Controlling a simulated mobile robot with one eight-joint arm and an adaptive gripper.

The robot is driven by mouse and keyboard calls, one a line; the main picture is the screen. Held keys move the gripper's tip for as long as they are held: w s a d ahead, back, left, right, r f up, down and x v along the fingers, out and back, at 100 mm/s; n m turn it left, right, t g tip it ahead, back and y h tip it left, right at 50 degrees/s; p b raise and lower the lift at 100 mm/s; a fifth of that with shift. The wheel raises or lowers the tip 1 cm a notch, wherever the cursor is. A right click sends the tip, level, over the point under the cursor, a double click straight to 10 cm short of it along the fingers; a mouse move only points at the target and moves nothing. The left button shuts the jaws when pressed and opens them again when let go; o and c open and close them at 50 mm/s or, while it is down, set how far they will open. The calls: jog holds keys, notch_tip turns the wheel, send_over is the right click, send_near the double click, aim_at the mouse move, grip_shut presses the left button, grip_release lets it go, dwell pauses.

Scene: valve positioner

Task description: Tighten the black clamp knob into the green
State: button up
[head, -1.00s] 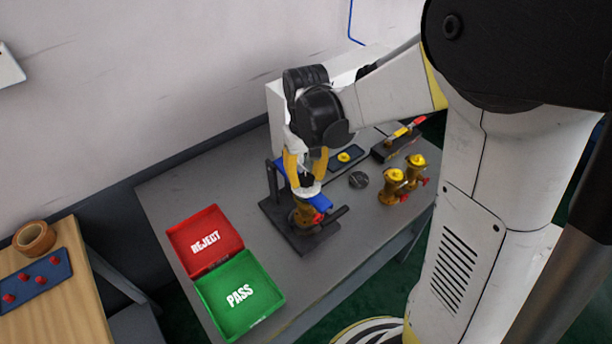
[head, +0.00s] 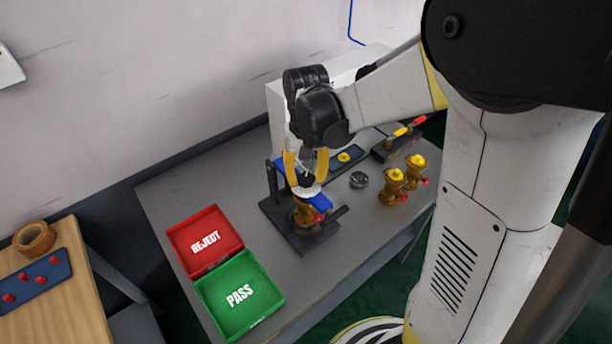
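My gripper (head: 305,177) points down over the dark clamp fixture (head: 290,232) on the grey table. Its two yellow fingers stand apart, one on each side of a small dark part that may be the black clamp knob (head: 304,179). Whether the fingertips press on it I cannot tell. Just below is a pale round plate. A brass valve (head: 303,216) with a red side part sits upright in the fixture, beside blue blocks (head: 321,202). A dark bar sticks out at the fixture's right. No green mark on the fixture can be made out.
A red REJECT tray (head: 229,252) and a green PASS tray (head: 272,296) lie front left. Two brass valves (head: 391,187) stand at the right. A round grey piece (head: 359,180), a dark pad with a yellow disc (head: 344,157) and a tool rack (head: 399,146) are behind.

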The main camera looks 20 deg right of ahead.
jog(key=shift+o, duration=1.3)
notch_tip(320, 180, up, 12)
jog(key=n+t+b, duration=0.1)
jog(key=t+b, duration=0.2)
jog(key=t, duration=0.1)
send_near(306, 178)
jog(key=s+r, duration=0.2)
jog(key=s, duration=0.3)
jog(key=shift+s+f+n+t+b, duration=0.5)
jog(key=shift+s+f+t+b, duration=0.15)
jog(key=shift+s+f+t, duration=1.15)
